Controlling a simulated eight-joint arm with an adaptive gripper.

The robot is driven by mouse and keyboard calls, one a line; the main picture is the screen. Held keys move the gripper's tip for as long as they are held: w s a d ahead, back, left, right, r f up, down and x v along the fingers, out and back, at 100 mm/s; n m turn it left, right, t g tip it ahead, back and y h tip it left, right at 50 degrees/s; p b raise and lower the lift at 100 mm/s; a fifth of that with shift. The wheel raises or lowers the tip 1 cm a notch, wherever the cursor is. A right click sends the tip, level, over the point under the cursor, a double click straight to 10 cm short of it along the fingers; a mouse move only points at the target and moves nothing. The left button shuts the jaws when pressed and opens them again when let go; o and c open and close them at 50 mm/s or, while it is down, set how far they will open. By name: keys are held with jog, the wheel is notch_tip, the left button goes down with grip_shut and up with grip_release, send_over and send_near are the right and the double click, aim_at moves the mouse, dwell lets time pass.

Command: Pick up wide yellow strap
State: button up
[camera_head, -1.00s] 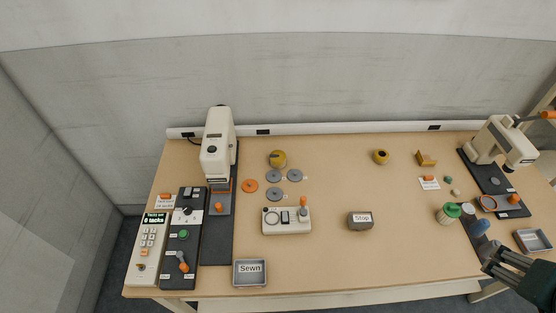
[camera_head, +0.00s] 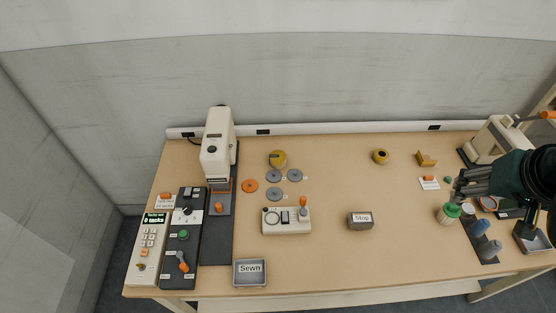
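Two yellow rolls stand on the table towards the back. The left yellow roll (camera_head: 278,159) is the larger one and sits just behind the grey discs. The right yellow roll (camera_head: 380,157) is smaller, with a dark hole showing. No label tells me which is the wide yellow strap, but the left one looks wider. My gripper (camera_head: 459,189) is at the right side of the table, above the green-topped spool, far from both rolls. Its fingers point left; at this size I cannot tell whether they are open or shut. I see nothing held.
A white sewing machine (camera_head: 217,145) stands at the left, with control panels beside it. A joystick box (camera_head: 286,221), a "Stop" block (camera_head: 360,221) and a "Sewn" tray (camera_head: 250,273) lie ahead. A green-topped spool (camera_head: 449,213) stands below my gripper. The table between the rolls is clear.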

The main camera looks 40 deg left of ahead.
jog(key=w+a+f+n+g, duration=0.1)
jog(key=w+a, duration=0.2)
jog(key=a, duration=0.4)
jog(key=w+a+f+n+g, duration=0.15)
jog(key=w+a, duration=0.25)
jog(key=a, duration=0.4)
jog(key=n+g+h, duration=0.1)
jog(key=n+g, duration=0.2)
jog(key=n, duration=0.5)
send_over(277, 155)
jog(key=shift+t, duration=0.25)
jog(key=f, duration=2.3)
jog(key=shift+d+f, duration=0.25)
jog(key=shift+f, duration=0.1)
jog(key=shift+s+a+f, duration=0.1)
jog(key=shift+a+f, duration=0.05)
jog(key=shift+f, duration=0.15)
jog(key=shift+f, duration=1.15)
jog(key=shift+f, duration=0.15)
